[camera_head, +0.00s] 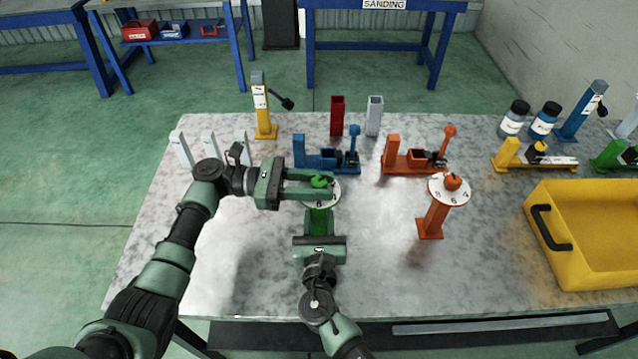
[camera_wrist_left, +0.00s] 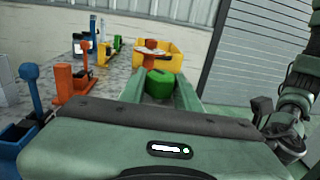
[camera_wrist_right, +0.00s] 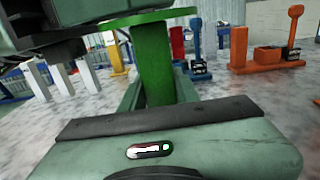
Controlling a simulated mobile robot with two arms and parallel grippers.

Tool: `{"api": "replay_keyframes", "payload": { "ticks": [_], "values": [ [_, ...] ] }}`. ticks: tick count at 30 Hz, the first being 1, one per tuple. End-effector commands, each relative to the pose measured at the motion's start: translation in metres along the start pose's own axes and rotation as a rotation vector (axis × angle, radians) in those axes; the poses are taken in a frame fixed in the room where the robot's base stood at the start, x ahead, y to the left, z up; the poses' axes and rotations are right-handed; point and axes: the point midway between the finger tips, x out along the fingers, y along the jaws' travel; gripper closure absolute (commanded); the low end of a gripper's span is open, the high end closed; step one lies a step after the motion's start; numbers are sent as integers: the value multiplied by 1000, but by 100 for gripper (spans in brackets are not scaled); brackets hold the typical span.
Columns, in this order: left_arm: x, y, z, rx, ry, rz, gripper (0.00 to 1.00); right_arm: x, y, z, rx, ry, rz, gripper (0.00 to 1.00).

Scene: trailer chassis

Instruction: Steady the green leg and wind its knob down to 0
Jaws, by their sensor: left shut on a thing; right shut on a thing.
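The green leg (camera_head: 318,221) stands upright on the table, with a white numbered dial (camera_head: 318,202) at its top and a green knob (camera_head: 320,182) above it. An 8 shows on the front of the dial. My left gripper (camera_head: 322,184) comes in from the left and is shut on the green knob, which also shows between its fingers in the left wrist view (camera_wrist_left: 159,84). My right gripper (camera_wrist_right: 155,92) comes from the front, low, and is shut on the green leg's post. Its fingertips are partly hidden by the leg.
An orange leg (camera_head: 434,216) with a numbered dial stands to the right. Blue (camera_head: 325,165) and orange (camera_head: 412,165) fixtures stand behind. A yellow crate (camera_head: 545,235) is at the right. White posts (camera_head: 209,147) and a yellow jack (camera_head: 262,110) stand back left. The front left tabletop is clear.

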Motion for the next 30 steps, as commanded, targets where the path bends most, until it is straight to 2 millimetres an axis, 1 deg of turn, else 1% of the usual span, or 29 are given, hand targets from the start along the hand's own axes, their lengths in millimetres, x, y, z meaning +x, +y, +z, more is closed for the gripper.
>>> {"api": "replay_keyframes", "payload": {
  "ticks": [8,21,30],
  "values": [
    [1,-2,-2,0,1,184,100,0,0,0,-2,0,0,100],
    [1,-2,0,-2,-2,583,100,0,0,0,-2,0,1,100],
    [1,-1,1,-2,-3,777,100,0,0,0,-2,1,1,100]
  ]
}}
